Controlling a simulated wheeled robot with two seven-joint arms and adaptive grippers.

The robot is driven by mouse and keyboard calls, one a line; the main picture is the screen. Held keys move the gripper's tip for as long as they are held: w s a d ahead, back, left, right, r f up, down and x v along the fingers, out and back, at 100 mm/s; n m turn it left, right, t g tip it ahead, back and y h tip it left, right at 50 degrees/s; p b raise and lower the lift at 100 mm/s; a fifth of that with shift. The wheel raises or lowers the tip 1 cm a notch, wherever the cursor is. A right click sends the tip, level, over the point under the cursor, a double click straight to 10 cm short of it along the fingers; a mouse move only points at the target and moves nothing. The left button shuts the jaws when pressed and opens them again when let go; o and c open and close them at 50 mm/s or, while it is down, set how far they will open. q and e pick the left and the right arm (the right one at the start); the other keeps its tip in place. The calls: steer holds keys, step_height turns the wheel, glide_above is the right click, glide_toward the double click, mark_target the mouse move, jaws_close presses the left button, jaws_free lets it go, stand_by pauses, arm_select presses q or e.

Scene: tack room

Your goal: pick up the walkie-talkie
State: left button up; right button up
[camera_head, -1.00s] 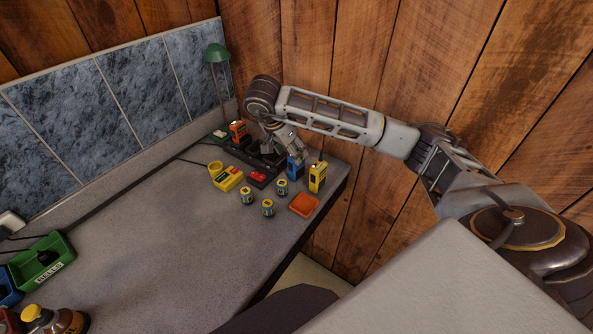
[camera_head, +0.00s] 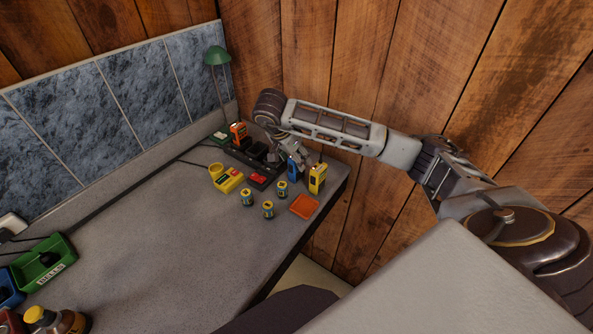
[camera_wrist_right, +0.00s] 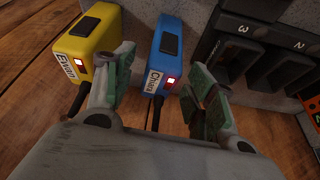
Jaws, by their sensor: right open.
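A blue walkie-talkie (camera_head: 292,169) stands near the right end of the grey counter, partly covered by my right gripper (camera_head: 287,153). In the right wrist view, the blue walkie-talkie (camera_wrist_right: 168,50) has a white name label and a lit red light. It shows between the two open green-padded fingers of my right gripper (camera_wrist_right: 160,84), which are apart from each other. A yellow walkie-talkie (camera_head: 317,178) stands just right of the blue one; in the wrist view, the yellow walkie-talkie (camera_wrist_right: 84,42) lies left of the left finger. An orange walkie-talkie (camera_head: 238,132) stands at the black charger. My left gripper is out of view.
The black charger (camera_head: 238,154) with numbered slots (camera_wrist_right: 238,32) lies beside the blue walkie-talkie. Several small items, including a battery (camera_head: 267,209), a yellow device (camera_head: 228,180) and an orange tray (camera_head: 304,206), lie in front. A green lamp (camera_head: 216,56) stands behind. The counter's middle is clear.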

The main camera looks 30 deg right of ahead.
steer(key=shift+x, duration=1.05)
jaws_close()
